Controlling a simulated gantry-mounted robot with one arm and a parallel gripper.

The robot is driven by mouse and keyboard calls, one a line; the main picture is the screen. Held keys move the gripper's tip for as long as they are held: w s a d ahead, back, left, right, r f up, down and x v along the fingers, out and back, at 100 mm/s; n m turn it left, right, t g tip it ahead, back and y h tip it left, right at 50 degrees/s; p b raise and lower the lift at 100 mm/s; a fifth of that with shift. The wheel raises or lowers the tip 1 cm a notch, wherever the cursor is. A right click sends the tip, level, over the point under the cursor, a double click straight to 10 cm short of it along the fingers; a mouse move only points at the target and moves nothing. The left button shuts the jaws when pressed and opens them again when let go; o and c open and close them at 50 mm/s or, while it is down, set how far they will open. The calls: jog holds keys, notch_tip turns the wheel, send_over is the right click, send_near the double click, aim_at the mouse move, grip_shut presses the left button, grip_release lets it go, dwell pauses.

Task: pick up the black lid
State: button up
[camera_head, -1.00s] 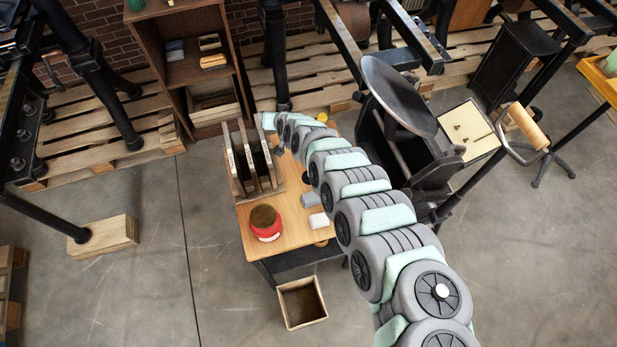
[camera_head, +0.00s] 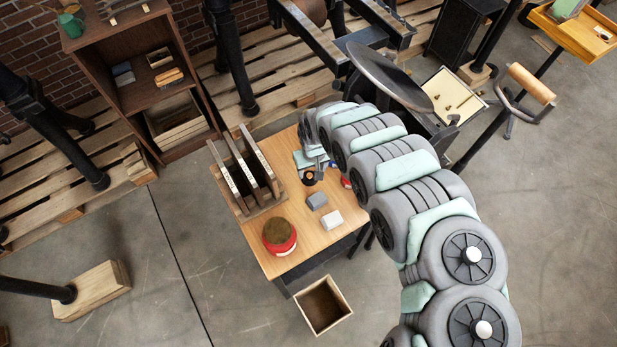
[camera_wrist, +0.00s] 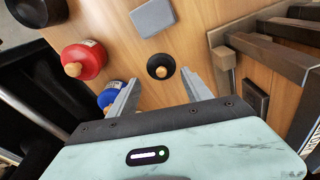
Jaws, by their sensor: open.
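The black lid (camera_wrist: 157,70) is a small round dark disc with a wooden knob. It lies on the wooden tabletop in the wrist view, ahead of and between my finger lines. In the head view the black lid (camera_head: 309,177) shows beside the end of my arm. My gripper (camera_wrist: 160,90) is open and empty, with one finger on each side, pointing toward the lid. No contact with the lid can be seen.
A red can (camera_wrist: 83,60) and a blue can (camera_wrist: 109,98), both with wooden knobs, stand left of the lid. A grey block (camera_wrist: 153,17) lies beyond it. A wooden rack (camera_wrist: 228,62) stands close on the right. A red-and-brown pot (camera_head: 279,237) sits at the table's front.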

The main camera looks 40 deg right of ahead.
aim_at(310, 175)
jog(key=shift+w+f+b, duration=0.1)
jog(key=shift+w+f, duration=0.1)
jog(key=shift+f, duration=0.6)
jog(key=shift+w+f+b, duration=0.15)
jog(key=shift+f, duration=0.6)
jog(key=shift+w+f+b, duration=0.1)
jog(key=shift+w+f, duration=0.1)
jog(key=shift+f, duration=0.6)
jog(key=shift+d+f, duration=0.15)
jog(key=shift+f, duration=0.25)
jog(key=shift+c, duration=0.5)
grip_shut()
